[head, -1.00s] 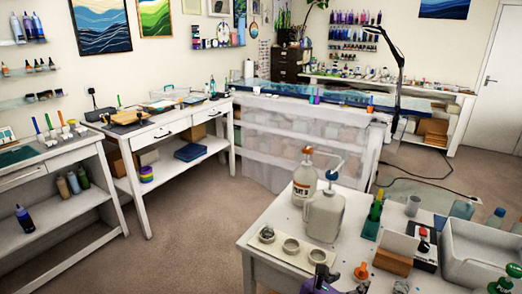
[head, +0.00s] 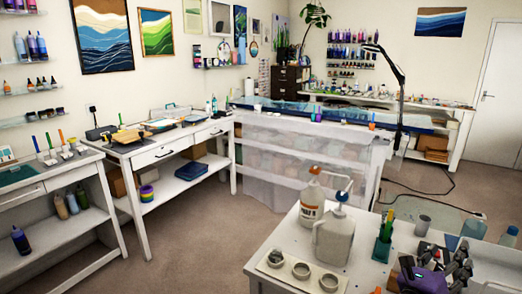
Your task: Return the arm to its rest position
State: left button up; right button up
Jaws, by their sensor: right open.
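My right gripper (head: 444,254), purple with dark fingers, is at the lower right of the head view. It is open, and I see nothing held between its fingers. It shows in front of the right part of the white worktable (head: 262,268) and hides some of what stands there. I cannot tell its height above the table. My left gripper is not in view.
On the worktable stand a jug with an orange cap (head: 312,200), a jug with a blue-grey pump (head: 333,240), several small cups (head: 301,270) and a green holder with sticks (head: 383,245). Open carpet (head: 200,245) lies between the tables.

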jog(key=d+r+n+t+h, duration=0.25)
jog(key=d+r, duration=0.45)
jog(key=r, duration=0.5)
jog(key=s+a+f+n+t+y, duration=0.2)
jog(key=s+a+f+n+y, duration=0.3)
jog(key=a+f+n+y, duration=0.85)
jog(key=s+a+f+n+t+y, duration=0.4)
jog(key=f+n+y, duration=0.45)
jog(key=n, duration=1.05)
jog(key=s+a+f+n+g+h, duration=0.1)
jog(key=s+f+n+g, duration=0.5)
jog(key=s+f, duration=0.7)
jog(key=s+a+f+n+g+h, duration=0.1)
jog(key=s+f+n+g+h, duration=0.1)
jog(key=s+f+n+g, duration=1.05)
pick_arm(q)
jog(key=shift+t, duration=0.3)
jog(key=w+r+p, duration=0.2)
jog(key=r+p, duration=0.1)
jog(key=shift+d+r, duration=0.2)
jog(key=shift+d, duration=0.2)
pick_arm(e)
jog(key=a+r+m+t, duration=0.3)
jog(key=a+m+t, duration=0.4)
jog(key=a+m, duration=0.4)
jog(key=a, duration=0.3)
jog(key=shift+a+r, duration=0.25)
jog(key=shift+r, duration=0.15)
